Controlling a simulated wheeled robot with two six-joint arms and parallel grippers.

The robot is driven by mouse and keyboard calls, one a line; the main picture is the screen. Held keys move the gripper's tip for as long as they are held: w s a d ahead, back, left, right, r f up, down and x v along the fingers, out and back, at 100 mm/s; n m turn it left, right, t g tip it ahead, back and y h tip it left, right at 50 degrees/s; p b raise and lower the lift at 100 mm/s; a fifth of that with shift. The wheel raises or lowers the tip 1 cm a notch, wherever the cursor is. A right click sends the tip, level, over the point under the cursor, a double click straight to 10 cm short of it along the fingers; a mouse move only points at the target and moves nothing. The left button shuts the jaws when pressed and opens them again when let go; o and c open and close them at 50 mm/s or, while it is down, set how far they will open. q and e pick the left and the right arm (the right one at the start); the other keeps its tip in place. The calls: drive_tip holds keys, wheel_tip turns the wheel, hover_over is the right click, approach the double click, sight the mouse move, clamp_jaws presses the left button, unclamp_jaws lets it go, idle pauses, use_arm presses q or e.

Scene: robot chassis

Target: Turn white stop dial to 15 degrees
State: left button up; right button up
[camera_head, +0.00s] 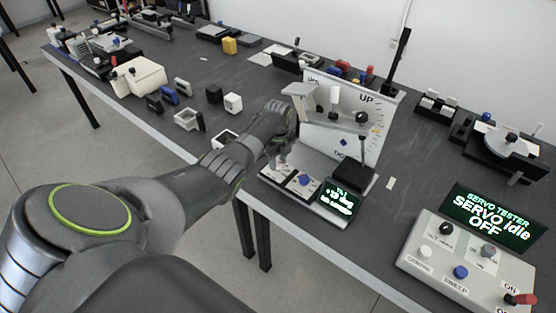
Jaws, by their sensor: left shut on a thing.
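A device with an upright white panel marked "UP" (345,118) stands at the table's front edge. Its base has a small green-lit display (341,198), whose text is too small to read surely, and a blue knob (305,180). My left gripper (280,160) reaches down to the left part of this base, just left of the blue knob. It is shut on what appears to be the white stop dial, which the fingers mostly hide, so its angle cannot be read. My right gripper is not in view.
A servo tester box (455,262) with knobs and a screen reading "SERVO idle OFF" stands at the front right. A white cube (233,103), a black cube (214,94) and an open white box (188,119) lie left of the panel. A turntable-like device (497,142) stands behind right.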

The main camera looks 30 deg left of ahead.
sight(278, 163)
use_arm(q)
drive_tip(key=shift+w, duration=0.1)
drive_tip(key=o, duration=1)
wheel_tip(278, 163, up, 18)
drive_tip(key=shift+f+b, duration=0.25)
drive_tip(key=shift+b, duration=0.35)
drive_tip(key=shift+f, duration=0.1)
